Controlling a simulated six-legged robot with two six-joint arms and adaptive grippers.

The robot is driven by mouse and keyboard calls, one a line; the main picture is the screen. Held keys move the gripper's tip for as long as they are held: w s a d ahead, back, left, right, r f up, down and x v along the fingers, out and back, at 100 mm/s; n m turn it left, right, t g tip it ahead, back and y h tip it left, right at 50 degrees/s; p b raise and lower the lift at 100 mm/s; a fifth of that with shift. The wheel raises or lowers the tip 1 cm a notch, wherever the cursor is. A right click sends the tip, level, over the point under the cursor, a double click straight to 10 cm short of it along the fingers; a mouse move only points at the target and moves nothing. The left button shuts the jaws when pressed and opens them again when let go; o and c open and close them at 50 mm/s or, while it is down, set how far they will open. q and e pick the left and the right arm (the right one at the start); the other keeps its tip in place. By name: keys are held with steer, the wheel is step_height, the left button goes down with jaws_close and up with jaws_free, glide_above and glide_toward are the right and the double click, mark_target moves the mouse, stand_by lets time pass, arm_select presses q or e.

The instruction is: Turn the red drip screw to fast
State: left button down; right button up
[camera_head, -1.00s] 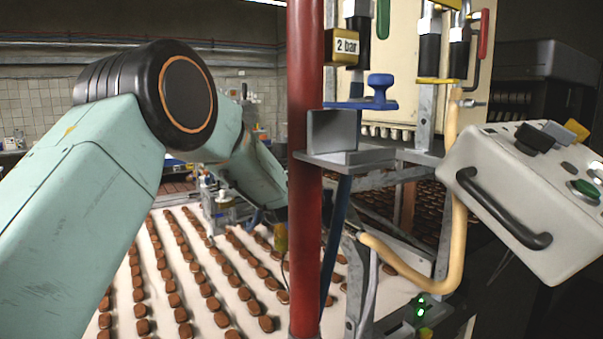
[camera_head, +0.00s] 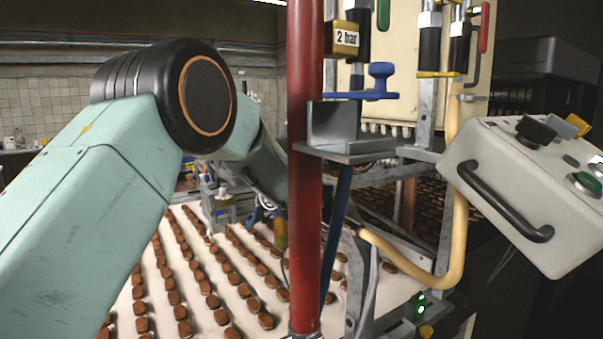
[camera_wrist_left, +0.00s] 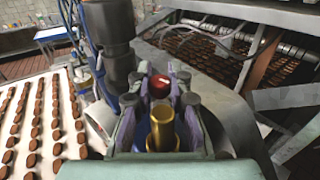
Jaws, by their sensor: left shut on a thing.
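The red drip screw (camera_wrist_left: 159,86) shows its round red top with a small light mark in the left wrist view. My left gripper (camera_wrist_left: 160,97) is around it, with a finger on each side, and is shut on it. A brass cylinder (camera_wrist_left: 163,130) stands upright just nearer the camera, between the finger links. The finger contact is partly hidden. In the head view my left arm reaches behind the red post, and its gripper and the screw cannot be made out. My right gripper is in neither view.
A red upright post (camera_head: 304,190) stands in front of my left forearm. Rows of brown biscuits lie on the white belt (camera_head: 190,320). A blue valve handle (camera_head: 380,85), a cream hose (camera_head: 458,250) and a grey control box (camera_head: 480,205) stand at the right. A dark cylinder (camera_wrist_left: 108,30) rises beside the gripper.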

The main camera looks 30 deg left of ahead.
arm_select(q)
steer(key=shift+r, duration=0.4)
steer(key=c, duration=1.6)
jaws_free()
steer(key=o, duration=0.4)
steer(key=shift+s+f, duration=0.1)
steer(key=shift+s, duration=0.05)
steer(key=shift+f, duration=0.1)
step_height(320, 180, up, 10)
